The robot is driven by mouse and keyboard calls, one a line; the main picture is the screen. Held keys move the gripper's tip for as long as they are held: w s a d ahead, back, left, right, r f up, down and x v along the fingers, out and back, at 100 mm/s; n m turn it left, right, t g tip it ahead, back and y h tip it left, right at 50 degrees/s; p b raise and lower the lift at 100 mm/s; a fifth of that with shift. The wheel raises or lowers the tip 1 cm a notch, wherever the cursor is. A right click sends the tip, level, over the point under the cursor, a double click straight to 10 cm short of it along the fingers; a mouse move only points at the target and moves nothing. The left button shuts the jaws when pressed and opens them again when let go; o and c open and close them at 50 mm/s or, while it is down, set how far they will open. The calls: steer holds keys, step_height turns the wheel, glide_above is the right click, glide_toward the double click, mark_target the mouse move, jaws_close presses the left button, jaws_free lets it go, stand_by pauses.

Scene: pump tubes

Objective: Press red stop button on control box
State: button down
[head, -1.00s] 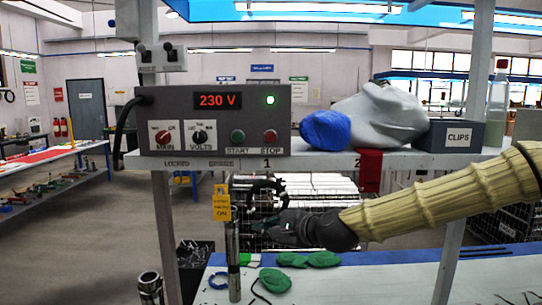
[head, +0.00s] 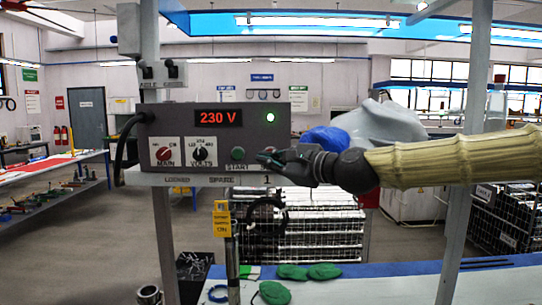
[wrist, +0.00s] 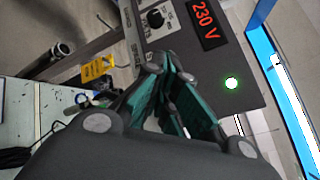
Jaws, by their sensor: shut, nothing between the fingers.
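The grey control box (head: 215,117) stands on the shelf with its red display (head: 218,118) reading 230 V and a green lamp (head: 270,119) lit. It fills the upper part of the wrist view (wrist: 240,85). The green start button (head: 238,153) is in plain sight. The red stop button (head: 269,150) is mostly hidden behind my gripper (head: 264,158), with only a trace of red showing. My gripper is shut and empty, its tips at the stop button's place in the picture. In the wrist view the fingers (wrist: 160,66) hide both buttons; I cannot tell whether they touch.
A red MAIN knob (head: 164,152) and a VOLTS knob (head: 200,153) sit left of the buttons. A yellow tag (head: 222,220) and a black ring (head: 266,225) are below the shelf.

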steer(key=shift+w, duration=0.15)
steer(key=w, duration=0.8)
steer(key=shift+w, duration=0.25)
steer(key=shift+w, duration=0.2)
stand_by(1.3)
steer(key=shift+w, duration=0.25)
steer(key=shift+w, duration=0.55)
stand_by(1.2)
steer(key=shift+s, duration=0.15)
steer(key=shift+s+b, duration=0.3)
steer(key=shift+s, duration=0.55)
